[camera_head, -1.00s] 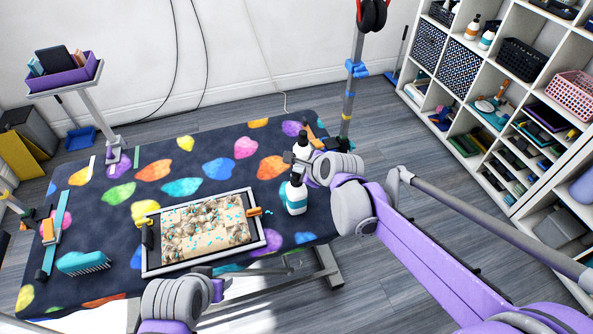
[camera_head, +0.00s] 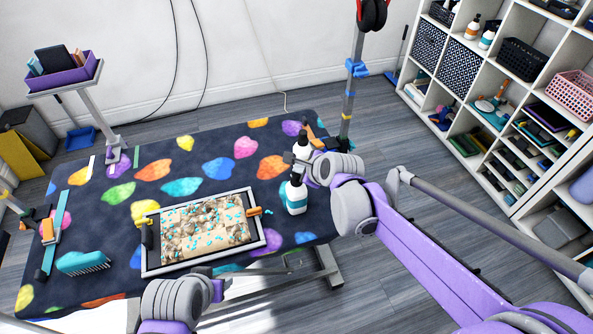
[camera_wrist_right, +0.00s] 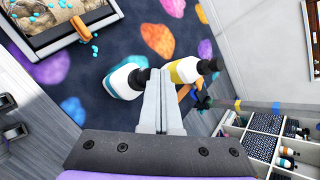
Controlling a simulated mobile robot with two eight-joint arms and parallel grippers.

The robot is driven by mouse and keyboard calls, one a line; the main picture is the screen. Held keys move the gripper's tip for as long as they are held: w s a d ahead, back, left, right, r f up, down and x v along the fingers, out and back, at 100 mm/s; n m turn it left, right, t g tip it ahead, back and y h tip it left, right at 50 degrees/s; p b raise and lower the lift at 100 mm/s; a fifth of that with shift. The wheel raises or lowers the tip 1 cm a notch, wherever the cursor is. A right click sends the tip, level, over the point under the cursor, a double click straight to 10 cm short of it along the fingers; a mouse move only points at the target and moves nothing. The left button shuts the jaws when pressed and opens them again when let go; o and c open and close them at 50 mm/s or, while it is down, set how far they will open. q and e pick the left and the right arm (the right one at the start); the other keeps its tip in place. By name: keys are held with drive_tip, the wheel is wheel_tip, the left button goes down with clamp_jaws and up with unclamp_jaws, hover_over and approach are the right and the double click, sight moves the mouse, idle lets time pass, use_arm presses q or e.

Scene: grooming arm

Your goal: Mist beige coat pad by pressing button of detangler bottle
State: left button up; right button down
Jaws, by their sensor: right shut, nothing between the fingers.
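The beige coat pad (camera_head: 200,240) lies in a white-rimmed tray on the dark patterned mat, with tan tufts and bright blue specks on it. A white bottle with a blue label and black pump top (camera_head: 296,198) stands upright right of the tray; it also shows in the right wrist view (camera_wrist_right: 122,84). A second white bottle, with a yellow label (camera_wrist_right: 183,70), stands just behind it. My right gripper (camera_wrist_right: 168,76) is shut and empty, its fingertips at the blue-label bottle's black top; contact is unclear. My left gripper (camera_head: 285,268) is low near the table's front edge, its fingers unclear.
An orange clip (camera_head: 254,211) sits on the tray's right rim. A teal brush (camera_head: 82,262) lies at the mat's front left. A grey post (camera_head: 349,100) rises behind the bottles. Shelves (camera_head: 480,70) stand at the right. The mat behind the tray is clear.

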drive_tip(key=shift+f, duration=0.35)
use_arm(q)
drive_tip(key=shift+s+f, duration=0.15)
drive_tip(key=shift+f, duration=0.15)
drive_tip(key=shift+r, duration=0.1)
use_arm(e)
drive_tip(key=shift+r, duration=0.15)
use_arm(q)
drive_tip(key=shift+r, duration=0.2)
use_arm(e)
drive_tip(key=shift+r, duration=0.3)
use_arm(q)
drive_tip(key=shift+r, duration=0.1)
use_arm(e)
drive_tip(key=shift+r, duration=0.1)
drive_tip(key=shift+r+p, duration=1.75)
drive_tip(key=shift+r, duration=1.25)
use_arm(q)
drive_tip(key=r, duration=0.1)
drive_tip(key=w+r, duration=0.1)
drive_tip(key=r, duration=0.2)
drive_tip(key=shift+w, duration=0.35)
use_arm(e)
drive_tip(key=shift+f, duration=0.1)
use_arm(q)
drive_tip(key=shift+s, duration=0.1)
